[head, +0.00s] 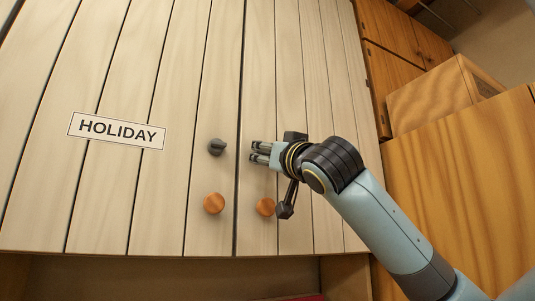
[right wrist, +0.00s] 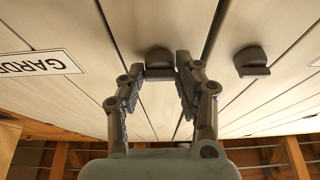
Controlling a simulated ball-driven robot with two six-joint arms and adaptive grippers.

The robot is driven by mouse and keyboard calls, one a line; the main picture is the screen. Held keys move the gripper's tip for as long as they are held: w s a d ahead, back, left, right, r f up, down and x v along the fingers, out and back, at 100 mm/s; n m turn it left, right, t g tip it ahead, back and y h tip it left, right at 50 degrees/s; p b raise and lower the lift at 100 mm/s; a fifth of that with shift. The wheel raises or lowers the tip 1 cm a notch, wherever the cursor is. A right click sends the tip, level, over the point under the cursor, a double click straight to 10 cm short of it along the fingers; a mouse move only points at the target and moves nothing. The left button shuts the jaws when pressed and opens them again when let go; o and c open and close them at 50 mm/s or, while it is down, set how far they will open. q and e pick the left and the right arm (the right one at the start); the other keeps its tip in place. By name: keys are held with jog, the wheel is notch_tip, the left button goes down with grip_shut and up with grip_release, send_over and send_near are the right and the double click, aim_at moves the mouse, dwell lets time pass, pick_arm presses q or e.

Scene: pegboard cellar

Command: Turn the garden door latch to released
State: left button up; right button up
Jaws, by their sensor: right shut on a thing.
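My right gripper (head: 257,152) reaches in from the right to the pale plank doors, in front of the right-hand door near the centre seam. In the right wrist view its fingers (right wrist: 161,85) are closed on a dark grey latch knob (right wrist: 160,60), one finger on each side. This is the garden door latch, on the door with the upside-down "GARDE…" label (right wrist: 38,63). In the head view the gripper hides this latch. A similar dark latch (head: 217,147) sits on the left-hand door labelled "HOLIDAY" (head: 117,130); it also shows in the right wrist view (right wrist: 251,61). My left gripper is not in view.
Two round orange wooden knobs sit below the latches, one on the left door (head: 213,203) and one on the right door (head: 265,207), close beneath my right gripper. A wooden box (head: 432,97) and wooden cabinet fronts stand at the right.

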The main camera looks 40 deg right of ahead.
jog(key=shift+c, duration=0.8)
